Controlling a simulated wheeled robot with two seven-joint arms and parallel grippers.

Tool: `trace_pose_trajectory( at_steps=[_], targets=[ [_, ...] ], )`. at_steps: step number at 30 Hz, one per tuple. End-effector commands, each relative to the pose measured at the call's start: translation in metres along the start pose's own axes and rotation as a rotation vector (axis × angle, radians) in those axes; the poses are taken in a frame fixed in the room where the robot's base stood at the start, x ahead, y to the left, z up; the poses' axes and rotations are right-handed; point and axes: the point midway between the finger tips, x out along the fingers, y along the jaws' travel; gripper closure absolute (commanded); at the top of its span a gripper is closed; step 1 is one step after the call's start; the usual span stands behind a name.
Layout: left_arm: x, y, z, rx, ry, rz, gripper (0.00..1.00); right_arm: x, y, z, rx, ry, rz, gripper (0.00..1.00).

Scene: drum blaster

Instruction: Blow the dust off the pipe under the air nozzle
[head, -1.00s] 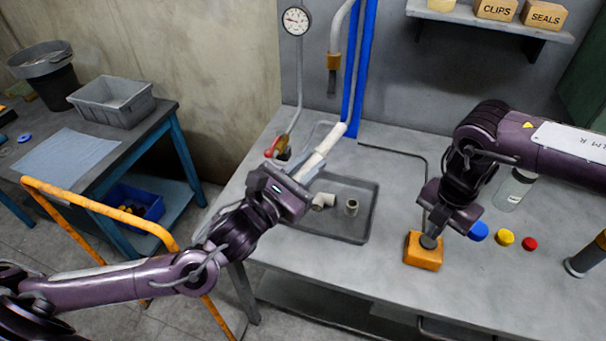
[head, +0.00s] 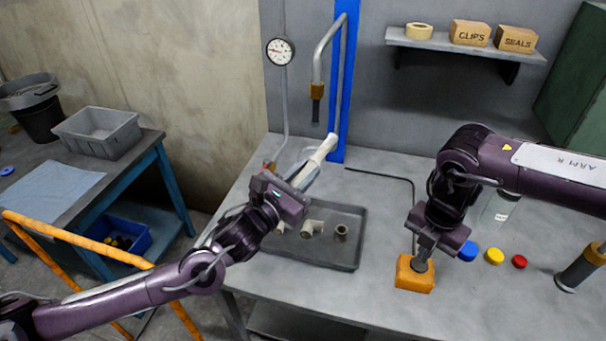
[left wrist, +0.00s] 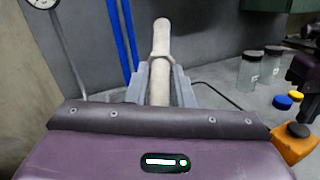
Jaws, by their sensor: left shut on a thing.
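A pale, off-white pipe (head: 318,160) with a collar is held tilted in my left gripper (head: 303,180), its free end pointing up and away. In the left wrist view the pipe (left wrist: 161,60) sits between the two grey fingers. The air nozzle (head: 317,105) hangs straight down from a bent grey tube at the back wall. The pipe's free end appears below and slightly right of it in the head view; I cannot tell the gap in depth. No dust can be made out on the pipe. My right gripper (head: 424,258) is over the dark button of an orange box (head: 414,281); its fingers are unclear.
A grey tray (head: 348,262) with several pipe fittings lies below my left gripper. Blue (head: 467,251), yellow (head: 494,256) and red (head: 519,261) caps and a clear jar (head: 500,208) are near my right arm. A pressure gauge (head: 280,51) is on the wall.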

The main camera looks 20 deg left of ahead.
Motion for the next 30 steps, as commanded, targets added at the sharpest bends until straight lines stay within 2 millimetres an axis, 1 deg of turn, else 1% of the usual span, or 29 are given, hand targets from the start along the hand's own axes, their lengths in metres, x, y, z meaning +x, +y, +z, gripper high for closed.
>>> trace_pose_trajectory(
  at_steps=[10, 30],
  targets=[
    [0.0, 0.0, 0.0, 0.0, -0.001, 0.0, 1.0, 0.001, 0.0, 0.0, 0.0, 0.0, 0.0, 1.0],
    [0.0, 0.0, 0.0, 0.0, -0.001, 0.0, 1.0, 0.014, 0.0, 0.0, 0.0, 0.001, 0.0, 1.0]
  ],
)
